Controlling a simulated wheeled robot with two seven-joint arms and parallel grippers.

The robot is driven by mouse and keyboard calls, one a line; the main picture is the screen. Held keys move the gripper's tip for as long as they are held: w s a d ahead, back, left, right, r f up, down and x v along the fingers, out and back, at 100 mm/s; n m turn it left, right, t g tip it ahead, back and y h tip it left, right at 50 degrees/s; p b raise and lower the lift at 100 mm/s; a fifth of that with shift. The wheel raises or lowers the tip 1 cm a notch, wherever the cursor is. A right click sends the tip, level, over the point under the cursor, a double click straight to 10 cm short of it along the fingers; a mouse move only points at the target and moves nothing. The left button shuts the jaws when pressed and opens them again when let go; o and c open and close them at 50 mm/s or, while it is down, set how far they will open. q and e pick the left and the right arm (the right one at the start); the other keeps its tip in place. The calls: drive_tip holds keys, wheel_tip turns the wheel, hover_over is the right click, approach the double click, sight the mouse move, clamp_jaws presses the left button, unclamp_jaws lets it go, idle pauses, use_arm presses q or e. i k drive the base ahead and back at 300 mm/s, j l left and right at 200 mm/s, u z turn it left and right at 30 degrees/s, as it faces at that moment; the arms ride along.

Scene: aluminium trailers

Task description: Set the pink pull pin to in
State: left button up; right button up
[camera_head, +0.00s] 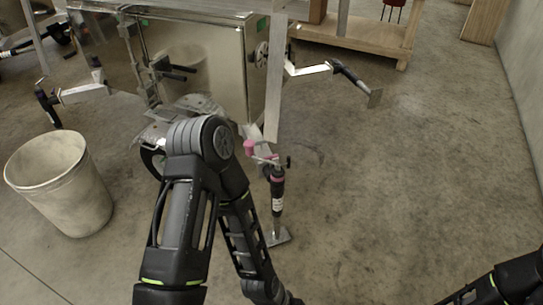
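A black jack leg (277,195) stands upright in front of the trailer, with a flat metal foot on the floor. Pink parts show near its top, and the pink pull pin (262,156) appears to be among them, partly beside my arm. The pin's exact position is too small to tell. My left arm bends at an elbow in the middle of the view and drops toward the bottom edge, near the jack; its gripper is not in view. Part of my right arm is at the bottom right corner; its gripper is not in view either.
The aluminium trailer (205,55) fills the upper left, with outstretched support legs (310,70) on its sides. A pale bucket (60,185) stands at left. A wooden bench (365,45) is behind. The concrete floor (410,170) at right is clear up to the wall (513,75).

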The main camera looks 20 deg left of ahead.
sight(270, 158)
drive_tip(key=i+j+z, duration=0.15)
drive_tip(key=j, duration=0.25)
drive_tip(key=i+j+z, duration=0.15)
drive_tip(key=j, duration=0.25)
drive_tip(key=i+j+z, duration=0.2)
drive_tip(key=j, duration=0.2)
drive_tip(key=j+z, duration=0.15)
drive_tip(key=j, duration=0.3)
drive_tip(key=i, duration=0.05)
